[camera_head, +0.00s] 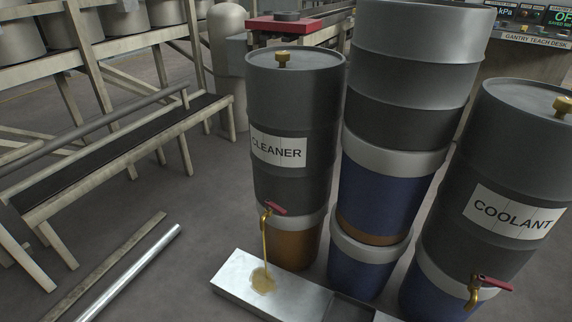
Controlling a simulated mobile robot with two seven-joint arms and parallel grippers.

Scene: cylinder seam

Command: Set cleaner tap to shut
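The cleaner drum (296,105) is a dark grey barrel with a white CLEANER label, standing on an orange-brown lower drum (292,246). Its tap (265,215) is brass with a red lever (276,208) and sits low on the drum's front. A yellowish stream (266,245) runs down from the tap into a puddle (263,280) on a pale metal tray (235,277). The red lever points to the right and slightly down. Neither of my grippers is in view.
A coolant drum (520,130) with its own red-levered tap (478,289) stands at the right. Stacked grey and blue drums (385,187) stand between. A bench-like conveyor (110,150) and metal bars (125,275) are at the left. Floor (190,215) left of the cleaner drum is clear.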

